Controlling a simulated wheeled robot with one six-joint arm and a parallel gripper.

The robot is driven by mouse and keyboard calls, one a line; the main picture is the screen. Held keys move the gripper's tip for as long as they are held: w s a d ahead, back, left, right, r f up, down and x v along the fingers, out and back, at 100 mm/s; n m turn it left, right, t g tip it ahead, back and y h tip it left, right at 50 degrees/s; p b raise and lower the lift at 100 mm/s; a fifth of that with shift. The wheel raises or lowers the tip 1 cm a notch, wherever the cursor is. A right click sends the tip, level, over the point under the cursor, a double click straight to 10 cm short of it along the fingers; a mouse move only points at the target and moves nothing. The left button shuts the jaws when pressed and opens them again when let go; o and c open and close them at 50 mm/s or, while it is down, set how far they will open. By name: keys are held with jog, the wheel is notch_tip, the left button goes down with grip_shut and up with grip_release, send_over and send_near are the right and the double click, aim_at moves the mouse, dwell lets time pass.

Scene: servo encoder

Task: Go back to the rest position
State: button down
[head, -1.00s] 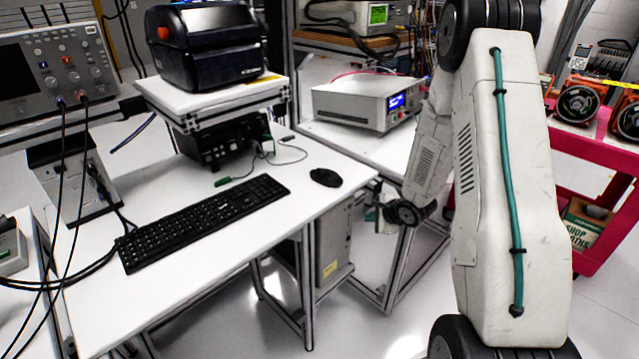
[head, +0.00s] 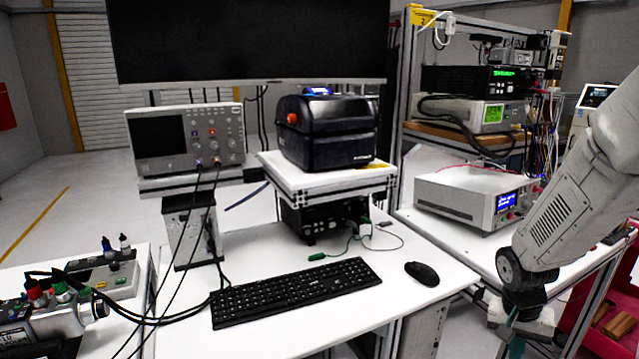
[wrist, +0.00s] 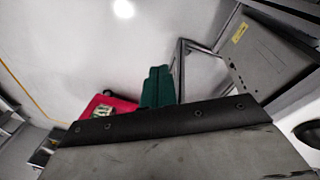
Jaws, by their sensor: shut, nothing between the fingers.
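My gripper (wrist: 159,86) shows in the wrist view as two dark green fingers side by side, shut with nothing between them. It points over the pale floor, apart from any object. In the head view my arm reaches in from the right edge and bends down beside the bench. Its wrist end hangs low in front of the right-hand bench, and the fingers are hard to make out there.
The white desk (head: 385,308) holds a keyboard (head: 295,291), a mouse (head: 422,274) and a black printer (head: 327,132) on a stand. A white instrument (head: 470,197) sits on the right bench. A red cart (head: 592,292) stands at the lower right. Left floor is open.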

jog(key=s+a+r+n+y, duration=0.1)
jog(key=s+a+r+n, duration=0.3)
jog(key=s+a+r, duration=0.4)
jog(key=s+a+r+n+t+y, duration=0.1)
jog(key=s+a+r+n, duration=0.3)
jog(key=s+a+r, duration=0.4)
notch_tip(320, 180, up, 5)
jog(key=shift+a+r+t, duration=0.2)
jog(key=shift+a+t, duration=0.1)
jog(key=shift+a, duration=0.35)
